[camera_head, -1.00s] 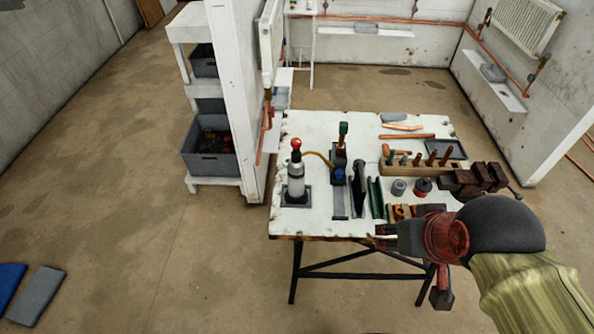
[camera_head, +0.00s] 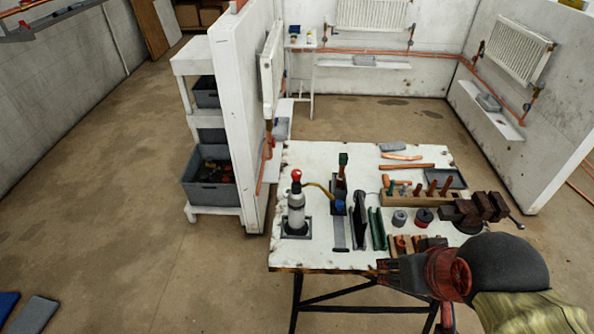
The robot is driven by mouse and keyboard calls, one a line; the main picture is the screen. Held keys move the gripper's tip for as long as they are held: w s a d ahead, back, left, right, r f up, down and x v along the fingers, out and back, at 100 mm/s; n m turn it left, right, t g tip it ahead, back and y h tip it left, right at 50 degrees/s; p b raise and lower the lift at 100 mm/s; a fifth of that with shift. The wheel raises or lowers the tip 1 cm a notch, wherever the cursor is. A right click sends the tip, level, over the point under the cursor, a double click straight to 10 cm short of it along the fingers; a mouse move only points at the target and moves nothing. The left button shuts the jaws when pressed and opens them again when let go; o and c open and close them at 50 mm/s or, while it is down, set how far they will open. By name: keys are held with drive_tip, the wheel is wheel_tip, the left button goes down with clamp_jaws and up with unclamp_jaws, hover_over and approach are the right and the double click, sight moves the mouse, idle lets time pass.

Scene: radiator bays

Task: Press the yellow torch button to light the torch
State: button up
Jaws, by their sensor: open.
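The torch appears to be the upright tool with a dark green top (camera_head: 342,162) in a stand near the middle of the workbench (camera_head: 315,258). A yellow hose (camera_head: 318,187) runs from it to a grey gas bottle (camera_head: 296,212) with a red knob on the left. A small blue part (camera_head: 338,206) sits low on the stand. I cannot make out a yellow button at this size. My gripper (camera_head: 384,272) is open and empty at the bench's front edge, to the right of and nearer than the torch, its fingers pointing left.
A vise (camera_head: 485,208), a wooden tool rack (camera_head: 425,198) and two spools (camera_head: 423,216) fill the bench's right side. A dark upright plate (camera_head: 359,220) and a green channel (camera_head: 376,228) stand between torch and gripper. A white partition (camera_head: 245,130) rises behind the bench's left.

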drive_tip(key=shift+c, duration=1.3)
drive_tip(key=c, duration=0.7)
clamp_jaws()
